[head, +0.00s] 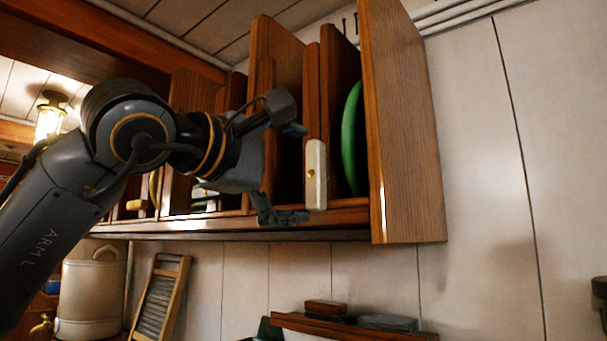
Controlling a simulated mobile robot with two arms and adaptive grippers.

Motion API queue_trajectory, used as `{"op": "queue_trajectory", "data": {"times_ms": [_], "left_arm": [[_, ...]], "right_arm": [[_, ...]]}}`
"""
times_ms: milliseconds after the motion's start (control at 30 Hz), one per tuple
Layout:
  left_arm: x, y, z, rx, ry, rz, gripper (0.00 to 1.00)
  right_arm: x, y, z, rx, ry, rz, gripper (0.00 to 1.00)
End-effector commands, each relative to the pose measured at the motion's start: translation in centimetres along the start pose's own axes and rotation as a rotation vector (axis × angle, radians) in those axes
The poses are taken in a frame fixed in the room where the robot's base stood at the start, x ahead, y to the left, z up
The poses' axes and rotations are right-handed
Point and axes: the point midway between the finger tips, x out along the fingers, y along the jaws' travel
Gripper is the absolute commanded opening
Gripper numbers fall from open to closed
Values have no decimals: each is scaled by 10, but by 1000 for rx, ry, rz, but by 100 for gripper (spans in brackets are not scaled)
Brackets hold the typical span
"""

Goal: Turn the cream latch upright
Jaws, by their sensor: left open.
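The cream latch (316,190) is a small pale bar with a brass pin at its middle. It stands with its long side up and down on the front edge of a wooden divider in the wall rack. My left gripper (291,172) is open, one finger above and one below the latch's level. In the picture the latch stands just right of the gap between the fingertips. I cannot tell whether a finger touches it. My right gripper is not in view.
The wooden rack (408,150) holds a green plate (353,140) right of the latch. Below are a shelf (350,328) with small blocks, a washboard (160,298) and a cream water urn (90,295). A lit lamp (49,118) is at left. The white wall at right is clear.

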Motion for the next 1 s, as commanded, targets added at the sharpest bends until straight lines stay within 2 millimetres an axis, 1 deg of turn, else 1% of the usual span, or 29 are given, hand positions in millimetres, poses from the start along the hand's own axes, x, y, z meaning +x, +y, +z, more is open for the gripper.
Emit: {"op": "queue_trajectory", "data": {"times_ms": [33, 300, 400, 500, 667, 1000], "left_arm": [[-10, 1, -1, 2, 3, 3, 100], [-69, 1, -2, 0, 3, 5, 100], [-85, 0, -1, 0, 3, 4, 100], [-97, 0, -1, -2, 2, 3, 100], [-105, 0, -1, -2, 1, 1, 100], [-105, 0, -1, -2, 1, 1, 100]], "right_arm": [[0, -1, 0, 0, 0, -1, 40], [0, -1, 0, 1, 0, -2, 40], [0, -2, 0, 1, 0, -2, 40], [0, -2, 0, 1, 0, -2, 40], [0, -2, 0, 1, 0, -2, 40], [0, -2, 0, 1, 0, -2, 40]]}}
